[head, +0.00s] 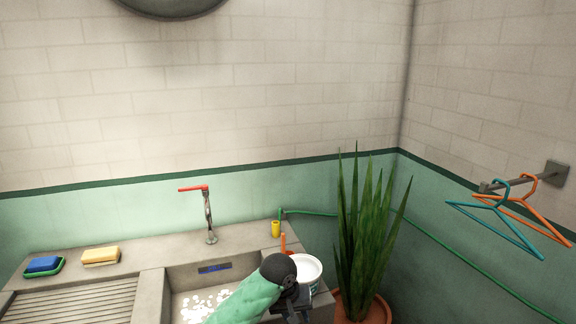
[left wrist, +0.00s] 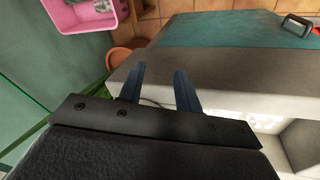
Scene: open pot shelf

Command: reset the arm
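My left arm comes in from the bottom of the head view with a green sleeve and a black joint. My left gripper (head: 294,305) is low over the right end of the sink counter, partly hidden by the arm. In the left wrist view its two blue fingers (left wrist: 160,88) are apart with nothing between them. The grey counter edge lies beyond them. A white round container (head: 308,268) stands on the counter close behind the gripper in the head view; I cannot tell whether they touch. My right gripper is not in view.
The sink (head: 190,285) has a red-handled tap (head: 209,215). Sponges (head: 100,256) lie left. A potted plant (head: 365,240) stands right of the counter. Hangers (head: 510,215) hang on the right wall. The left wrist view shows a pink basin (left wrist: 75,20) at top left.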

